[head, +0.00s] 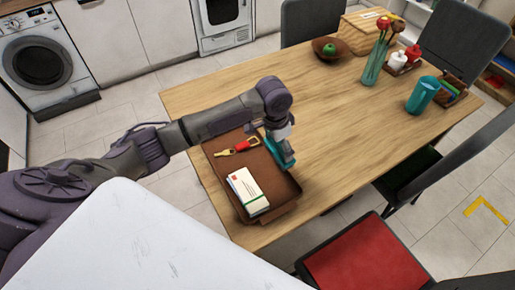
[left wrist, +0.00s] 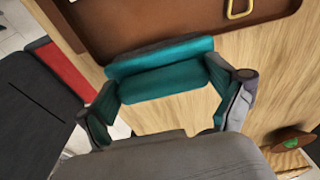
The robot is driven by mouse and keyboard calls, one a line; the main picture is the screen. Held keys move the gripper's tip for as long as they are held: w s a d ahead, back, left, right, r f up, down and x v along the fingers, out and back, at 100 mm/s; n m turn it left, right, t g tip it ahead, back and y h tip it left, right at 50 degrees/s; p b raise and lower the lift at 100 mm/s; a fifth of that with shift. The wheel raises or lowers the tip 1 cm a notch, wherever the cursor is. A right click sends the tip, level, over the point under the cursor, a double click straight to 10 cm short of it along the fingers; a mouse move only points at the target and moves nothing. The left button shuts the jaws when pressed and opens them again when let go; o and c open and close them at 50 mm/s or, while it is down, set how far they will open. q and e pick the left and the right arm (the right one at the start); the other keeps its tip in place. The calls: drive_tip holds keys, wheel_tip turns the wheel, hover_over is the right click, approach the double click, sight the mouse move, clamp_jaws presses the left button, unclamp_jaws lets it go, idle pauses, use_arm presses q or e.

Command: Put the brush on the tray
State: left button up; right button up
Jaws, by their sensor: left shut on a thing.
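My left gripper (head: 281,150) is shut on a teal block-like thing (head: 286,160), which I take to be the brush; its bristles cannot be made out. In the left wrist view the teal thing (left wrist: 160,70) spans the gap between the fingertips (left wrist: 162,82). The brown tray (head: 285,190) lies near the table's front-left edge. The gripper and teal thing are at the tray's right edge, overlapping its rim in the picture; I cannot tell their height above it. The tray (left wrist: 130,30) is at the top of the wrist view. My right gripper is not in view.
On the tray are a banded stack of envelopes (head: 248,191) and a red-and-yellow key item (head: 238,147). A teal cup (head: 422,95), a flower vase (head: 375,65) and a bowl (head: 331,49) stand farther back. The middle of the table (head: 330,110) is clear.

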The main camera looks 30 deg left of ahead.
use_arm(q)
drive_tip(key=a+f+p, duration=0.1)
drive_tip(key=a+f, duration=0.5)
drive_tip(key=f, duration=0.1)
drive_tip(key=shift+w+a+p, duration=0.1)
drive_tip(key=shift+a+p, duration=0.05)
drive_tip(key=shift+p, duration=0.2)
drive_tip(key=shift+f, duration=0.35)
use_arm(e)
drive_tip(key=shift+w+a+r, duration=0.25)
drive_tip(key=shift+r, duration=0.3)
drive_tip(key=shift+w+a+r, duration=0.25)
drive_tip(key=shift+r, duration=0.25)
use_arm(q)
drive_tip(key=shift+f, duration=0.15)
drive_tip(key=o, duration=0.9)
drive_tip(key=shift+c, duration=0.2)
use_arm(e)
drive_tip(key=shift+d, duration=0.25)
